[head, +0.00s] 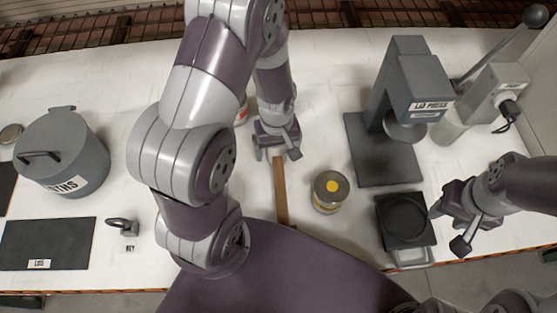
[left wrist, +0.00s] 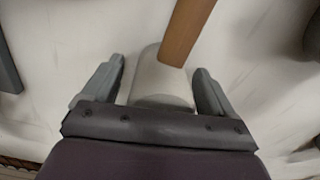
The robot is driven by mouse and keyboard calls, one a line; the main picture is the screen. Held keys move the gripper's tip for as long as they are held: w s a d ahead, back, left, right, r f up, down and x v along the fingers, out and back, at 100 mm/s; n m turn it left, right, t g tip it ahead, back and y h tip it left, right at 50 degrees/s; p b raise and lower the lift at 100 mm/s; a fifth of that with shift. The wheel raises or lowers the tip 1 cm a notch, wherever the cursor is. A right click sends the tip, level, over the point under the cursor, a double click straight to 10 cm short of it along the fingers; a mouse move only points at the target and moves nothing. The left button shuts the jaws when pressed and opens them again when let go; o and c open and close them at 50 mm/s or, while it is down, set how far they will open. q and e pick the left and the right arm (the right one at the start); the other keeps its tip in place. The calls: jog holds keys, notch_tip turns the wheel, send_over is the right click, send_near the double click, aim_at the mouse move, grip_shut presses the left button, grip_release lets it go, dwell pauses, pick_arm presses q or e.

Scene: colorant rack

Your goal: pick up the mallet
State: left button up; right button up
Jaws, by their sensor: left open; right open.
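The mallet lies on the white table. Its brown wooden handle (head: 280,190) points towards me in the head view, and its head is hidden there under my left gripper (head: 277,154). In the left wrist view the pale, rounded mallet head (left wrist: 160,82) sits between the two open fingers of my left gripper (left wrist: 160,88), with the handle running up out of the picture. Whether the fingers touch the head I cannot tell. My right gripper (head: 449,229) is open and empty, beside the black square plate at the right.
A tin with a yellow dot (head: 329,191) stands right of the handle. A grey lid press (head: 386,150) and a black square plate (head: 404,220) are further right. A grey lidded pot (head: 62,150), a dark mat (head: 47,243) and a small key-labelled item (head: 124,227) are at left.

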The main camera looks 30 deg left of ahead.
pick_arm(q)
jog(key=shift+a+f, duration=0.1)
jog(key=shift+f, duration=0.25)
jog(key=c, duration=0.5)
jog(key=shift+r, duration=0.1)
jog(key=c, duration=0.7)
notch_tip(320, 180, up, 5)
jog(key=p, duration=0.5)
jog(key=shift+r, duration=0.2)
jog(key=shift+c, duration=0.2)
jog(key=s+d+r+p, duration=0.5)
jog(key=s+d+p, duration=0.1)
jog(key=d, duration=0.4)
jog(key=shift+r+p, duration=0.3)
